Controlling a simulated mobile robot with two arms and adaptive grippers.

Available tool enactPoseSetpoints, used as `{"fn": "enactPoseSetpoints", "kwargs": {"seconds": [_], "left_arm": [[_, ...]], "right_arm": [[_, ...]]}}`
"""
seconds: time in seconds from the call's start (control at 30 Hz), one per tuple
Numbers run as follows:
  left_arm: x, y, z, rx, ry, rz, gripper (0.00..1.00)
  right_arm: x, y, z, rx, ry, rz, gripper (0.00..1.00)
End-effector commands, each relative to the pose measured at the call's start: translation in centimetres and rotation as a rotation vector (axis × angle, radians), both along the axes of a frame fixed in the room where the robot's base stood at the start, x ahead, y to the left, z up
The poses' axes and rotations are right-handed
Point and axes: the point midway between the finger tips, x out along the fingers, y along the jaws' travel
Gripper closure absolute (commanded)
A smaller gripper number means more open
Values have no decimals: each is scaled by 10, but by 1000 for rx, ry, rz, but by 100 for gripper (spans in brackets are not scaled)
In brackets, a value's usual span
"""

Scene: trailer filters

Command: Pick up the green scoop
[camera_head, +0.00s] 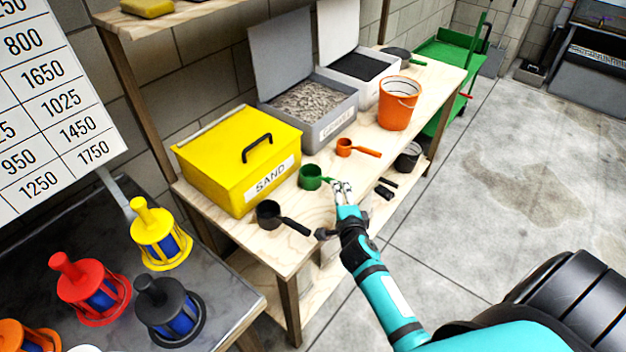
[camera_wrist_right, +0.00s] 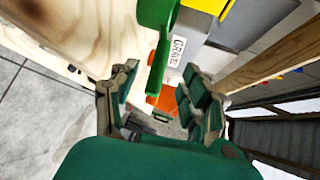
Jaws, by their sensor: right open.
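The green scoop (camera_head: 311,178) sits on the wooden workbench in front of the yellow sand box, its handle pointing toward my right gripper (camera_head: 342,187). In the right wrist view, the scoop's cup (camera_wrist_right: 154,12) is at the top and its handle reaches down between the two spread fingers of my right gripper (camera_wrist_right: 160,84). The right gripper is open, with a visible gap on each side of the handle. Whether the handle lies fully within the finger depth is hard to tell. My left gripper is not in view.
A black scoop (camera_head: 270,214) and an orange scoop (camera_head: 346,147) lie to either side. The yellow sand box (camera_head: 215,160), gravel box (camera_head: 335,128) and orange bucket (camera_head: 396,110) stand on the bench (camera_head: 240,238).

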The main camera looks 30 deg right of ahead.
Motion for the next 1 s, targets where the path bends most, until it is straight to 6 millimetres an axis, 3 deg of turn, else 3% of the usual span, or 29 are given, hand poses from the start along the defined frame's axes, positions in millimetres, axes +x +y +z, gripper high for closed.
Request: {"fn": "enactPoseSetpoints", "kwargs": {"seconds": [0.27,0.6,0.87,1.0], "left_arm": [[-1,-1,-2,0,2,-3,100],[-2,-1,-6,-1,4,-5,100],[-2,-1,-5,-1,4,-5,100],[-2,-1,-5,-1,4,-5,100]], "right_arm": [[20,-8,-6,1,1,0,53],[61,-22,-18,2,-1,0,53],[62,-23,-18,1,1,1,53],[62,-23,-18,1,1,1,72]]}}
